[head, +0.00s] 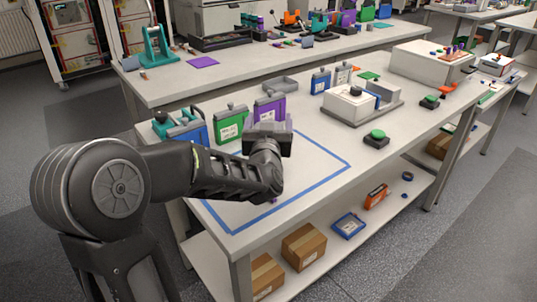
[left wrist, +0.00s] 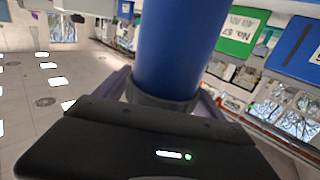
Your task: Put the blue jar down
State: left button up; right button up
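A blue jar (left wrist: 178,45), a smooth upright-looking cylinder with a dark grey collar, fills the middle of the left wrist view. My left gripper (left wrist: 166,95) has a finger on each side of its collar and appears shut on it. In the head view, my left gripper (head: 268,142) is above the bench, over a rectangle of blue tape (head: 308,200). The jar is hidden behind the gripper and arm there, so I cannot tell its height above the surface. My right gripper is not in view.
A blue container (head: 196,137), a green container (head: 229,124) and a purple container (head: 270,108) stand behind the gripper. A white device (head: 350,105) and a green button (head: 377,135) are to the right. The bench (head: 335,140) is clear between the tape and the button.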

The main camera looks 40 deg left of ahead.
pick_arm(q)
grip_shut()
dwell(0.7)
jog(key=shift+r, duration=0.1)
notch_tip(320, 180, up, 10)
jog(key=p, duration=0.1)
jog(key=shift+p, duration=0.4)
dwell(0.4)
